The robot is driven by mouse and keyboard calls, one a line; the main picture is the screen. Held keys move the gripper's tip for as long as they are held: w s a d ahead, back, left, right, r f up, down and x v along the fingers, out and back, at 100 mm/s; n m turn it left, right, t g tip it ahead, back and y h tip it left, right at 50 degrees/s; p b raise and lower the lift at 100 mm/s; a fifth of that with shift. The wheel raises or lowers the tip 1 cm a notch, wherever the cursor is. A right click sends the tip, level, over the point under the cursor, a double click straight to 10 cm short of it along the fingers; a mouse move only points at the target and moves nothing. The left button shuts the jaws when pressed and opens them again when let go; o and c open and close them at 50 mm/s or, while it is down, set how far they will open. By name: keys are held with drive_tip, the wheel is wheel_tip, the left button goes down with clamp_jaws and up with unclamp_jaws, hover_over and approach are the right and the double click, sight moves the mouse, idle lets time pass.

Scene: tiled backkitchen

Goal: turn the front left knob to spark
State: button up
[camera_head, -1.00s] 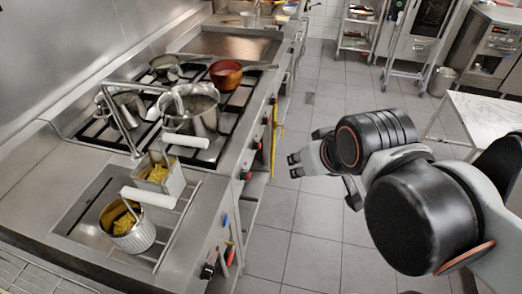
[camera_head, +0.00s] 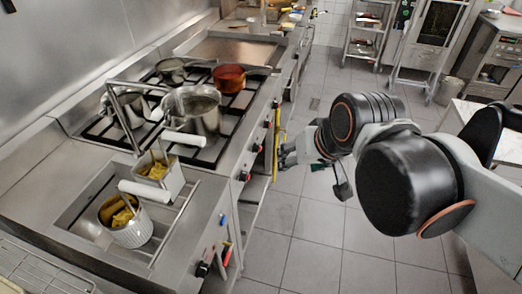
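A row of dark knobs with red marks runs along the stove's front panel (camera_head: 250,160). The nearest stove knob (camera_head: 244,176) is low in the row, another knob (camera_head: 257,148) is farther along, and others continue toward the back. I cannot tell their settings. My gripper (camera_head: 286,155) is in the aisle just right of the panel, pointing left at the knobs. It looks apart from them. Its fingertips are small and partly overlapped, so their opening is unclear. No held thing shows.
Pots (camera_head: 196,112) and an orange-red pan (camera_head: 229,78) stand on the stove. A fryer with baskets (camera_head: 158,172) is nearest, with its own knob (camera_head: 203,268) below. A yellow rail or handle (camera_head: 276,150) runs close beside my gripper. The tiled floor (camera_head: 310,235) is clear.

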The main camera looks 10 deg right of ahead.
drive_tip(key=w+d+f+m+y+b, duration=0.15)
drive_tip(key=w+f+m+y, duration=0.35)
drive_tip(key=w, duration=0.9)
drive_tip(key=w+a+f+m+y+b, duration=0.1)
drive_tip(key=w+f+m+y+b, duration=0.15)
drive_tip(key=w+f+m, duration=0.8)
drive_tip(key=w+d+f+y+b, duration=0.1)
drive_tip(key=w+d+f+y, duration=0.15)
drive_tip(key=w+f, duration=0.2)
drive_tip(key=w+d+f+y, duration=0.1)
drive_tip(key=w+d+f, duration=0.25)
drive_tip(key=w, duration=0.25)
drive_tip(key=m+t+y+b, duration=0.2)
drive_tip(key=m+y+b, duration=0.2)
drive_tip(key=m+b, duration=0.15)
approach(257, 148)
drive_tip(key=w+a+f, duration=0.1)
drive_tip(key=w+a, duration=0.3)
drive_tip(key=a, duration=0.1)
drive_tip(key=shift+w+a+n, duration=0.4)
drive_tip(key=shift+w+a, duration=0.25)
drive_tip(key=shift+a, duration=0.25)
